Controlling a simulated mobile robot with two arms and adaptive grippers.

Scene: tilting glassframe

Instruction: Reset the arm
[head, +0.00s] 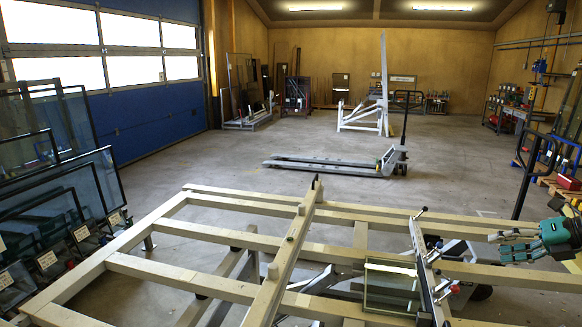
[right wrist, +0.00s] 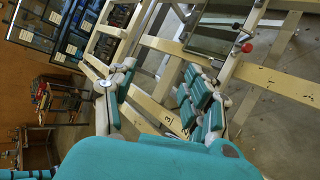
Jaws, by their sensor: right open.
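My right gripper (head: 499,246) shows at the right edge of the head view, with teal and grey fingers pointing left, above the right part of the pale wooden tilting frame (head: 200,290). Its fingers are spread apart with nothing between them. In the right wrist view the open gripper (right wrist: 158,78) has the frame's beams (right wrist: 268,78) behind and between its fingers. A small glass pane (head: 392,287) sits at a metal bar with clamps (head: 428,270), left of the gripper and apart from it. The pane also shows in the right wrist view (right wrist: 214,40). My left gripper is not in view.
Glass panes (head: 60,200) lean in racks at the left. A pallet jack (head: 335,165) stands on open concrete floor beyond the frame. A dark upright handle (head: 525,180) rises near my right gripper. Workbenches (head: 515,112) line the right wall.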

